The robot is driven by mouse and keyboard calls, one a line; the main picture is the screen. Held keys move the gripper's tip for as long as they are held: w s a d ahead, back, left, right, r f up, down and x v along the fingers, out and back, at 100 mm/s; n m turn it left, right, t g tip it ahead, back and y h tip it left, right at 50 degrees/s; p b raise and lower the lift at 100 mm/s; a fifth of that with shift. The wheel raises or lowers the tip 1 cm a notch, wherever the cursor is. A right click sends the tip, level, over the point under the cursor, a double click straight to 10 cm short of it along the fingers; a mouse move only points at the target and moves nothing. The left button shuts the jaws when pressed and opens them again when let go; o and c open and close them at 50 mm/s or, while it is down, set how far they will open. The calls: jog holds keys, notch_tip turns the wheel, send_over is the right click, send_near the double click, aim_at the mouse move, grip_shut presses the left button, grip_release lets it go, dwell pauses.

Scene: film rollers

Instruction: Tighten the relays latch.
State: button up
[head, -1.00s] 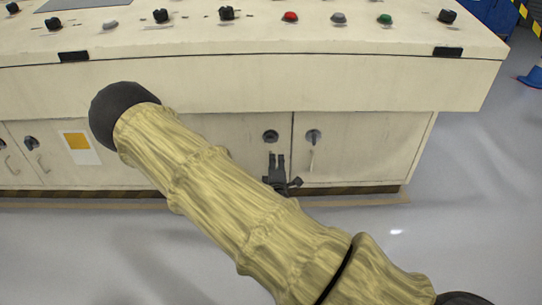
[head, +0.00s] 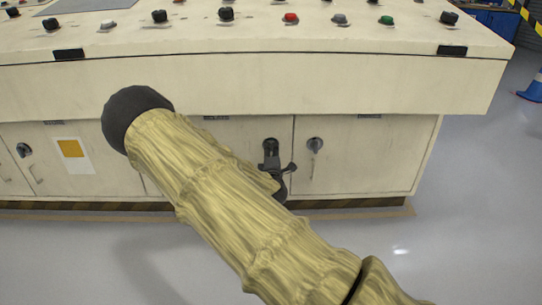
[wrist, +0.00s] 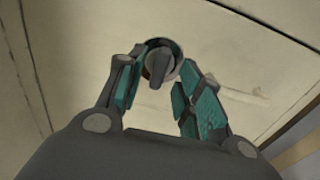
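A dark round latch with a small handle (wrist: 157,66) is on a cream cabinet door in the wrist view. Its handle hangs roughly downward, slightly tilted. In the head view this latch (head: 270,145) is on the middle door, near its right edge. My gripper (wrist: 161,75) is open, with its teal-padded fingers on either side of the latch handle; I cannot tell whether they touch it. In the head view my gripper (head: 271,160) is just below and at the latch, partly hidden by my arm. The door labels are too small to read, so I cannot confirm which latch is the relays one.
Another latch (head: 315,145) is on the door to the right, and one (head: 24,150) is at the far left. The console top (head: 270,85) overhangs the doors. A blue cone (head: 534,88) stands at the far right. The floor (head: 465,220) in front is clear.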

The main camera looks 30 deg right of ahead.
jog(key=shift+b+x, duration=0.3)
jog(key=shift+x, duration=0.7)
grip_shut()
